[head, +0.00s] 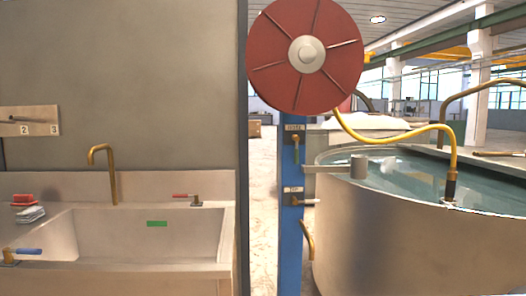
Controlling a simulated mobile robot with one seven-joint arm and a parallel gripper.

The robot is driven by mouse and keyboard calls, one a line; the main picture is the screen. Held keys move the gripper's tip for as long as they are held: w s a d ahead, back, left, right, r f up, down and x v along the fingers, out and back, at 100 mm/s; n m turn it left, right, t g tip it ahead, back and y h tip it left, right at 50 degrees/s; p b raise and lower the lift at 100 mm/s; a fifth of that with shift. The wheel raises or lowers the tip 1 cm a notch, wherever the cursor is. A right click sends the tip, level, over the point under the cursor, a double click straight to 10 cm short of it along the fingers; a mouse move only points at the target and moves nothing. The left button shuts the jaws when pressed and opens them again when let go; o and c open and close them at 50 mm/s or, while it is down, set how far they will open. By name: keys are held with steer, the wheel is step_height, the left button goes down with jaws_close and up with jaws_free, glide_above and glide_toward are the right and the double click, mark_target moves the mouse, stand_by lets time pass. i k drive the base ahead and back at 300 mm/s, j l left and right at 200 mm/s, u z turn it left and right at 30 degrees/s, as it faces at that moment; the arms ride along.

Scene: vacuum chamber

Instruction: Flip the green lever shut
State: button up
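On the blue post right of centre, below a small label plate, a valve with an olive-green lever (295,149) is mounted. The lever appears to hang downward along the post. It is small, and I cannot tell for sure whether it is open or shut. Lower on the same post is a second valve with a pale, whitish lever (308,201) pointing right. My gripper is not in view.
A red hose reel (281,82) tops the blue post (290,238); a yellow hose (390,142) runs to the round water tank (410,240). At left, a sink (140,265) has a red lever (181,195), a blue lever (28,251) and a green rectangle (157,224).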

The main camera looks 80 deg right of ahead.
mark_target(295, 137)
steer(key=z, duration=2.65)
steer(key=i+z, duration=0.1)
steer(key=i, duration=0.8)
steer(key=l+u, duration=0.05)
